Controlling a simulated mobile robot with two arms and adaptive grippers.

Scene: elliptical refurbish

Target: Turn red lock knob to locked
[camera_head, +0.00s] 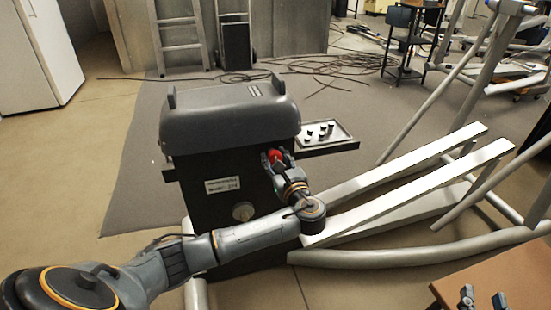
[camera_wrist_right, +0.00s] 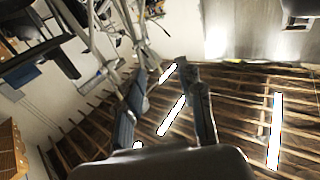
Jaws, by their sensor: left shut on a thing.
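The red lock knob (camera_head: 275,154) is on the front face of a dark grey machine, near its upper right corner. My left gripper (camera_head: 277,159) reaches it from below right and is shut on it, with a finger on each side. The fingers partly hide the knob, so I cannot tell which way it is turned. My right gripper (camera_head: 484,297) is at the bottom right of the head view, far from the machine. Its two fingers stand apart and empty in the right wrist view (camera_wrist_right: 165,85).
White rails (camera_head: 410,170) lie right of my left arm. Cables cover the floor behind.

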